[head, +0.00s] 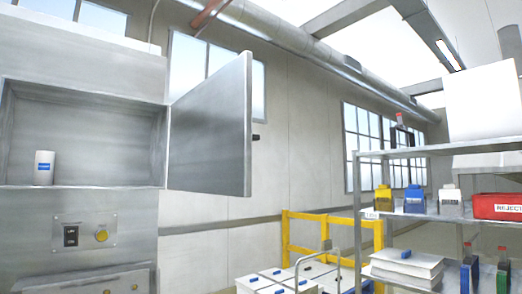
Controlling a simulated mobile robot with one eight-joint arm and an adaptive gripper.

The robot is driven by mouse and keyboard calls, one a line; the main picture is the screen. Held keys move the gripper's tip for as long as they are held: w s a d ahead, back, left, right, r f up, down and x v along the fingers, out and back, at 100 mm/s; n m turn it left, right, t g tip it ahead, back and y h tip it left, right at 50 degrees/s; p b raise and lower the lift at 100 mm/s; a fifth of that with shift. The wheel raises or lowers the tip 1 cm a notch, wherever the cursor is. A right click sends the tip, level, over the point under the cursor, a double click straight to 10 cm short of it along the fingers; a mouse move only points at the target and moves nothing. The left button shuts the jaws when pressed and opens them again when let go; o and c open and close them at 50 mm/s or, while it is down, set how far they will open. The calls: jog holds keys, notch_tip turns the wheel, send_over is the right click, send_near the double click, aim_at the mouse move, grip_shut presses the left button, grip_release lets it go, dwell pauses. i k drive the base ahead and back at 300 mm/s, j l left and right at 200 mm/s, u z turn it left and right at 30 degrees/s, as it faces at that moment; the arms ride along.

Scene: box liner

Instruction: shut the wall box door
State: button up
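The wall box (82,187) is a grey metal cabinet at the left of the head view, with an open front. Its door (210,128) is hinged on the right side of the opening and stands wide open, swung out to the right. A small dark knob (256,137) sits near the door's free edge. A white cylinder with a blue label (44,168) stands upright inside on the box floor, toward the left. My gripper is not in view.
A panel with a dark switch (71,236) and a yellow button (101,235) is below the box. Metal shelving (430,215) with bottles and a red bin (497,207) stands at the right. A yellow railing (305,217) and a cart with white boxes (285,279) are in the middle.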

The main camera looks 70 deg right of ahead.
aim_at(210, 151)
jog(key=k+l, duration=0.1)
jog(key=l, duration=0.3)
jog(key=k+l, duration=0.1)
jog(key=l, duration=0.3)
jog(key=k+l, duration=0.1)
jog(key=l, duration=0.3)
jog(key=k+l, duration=0.1)
jog(key=l, duration=0.3)
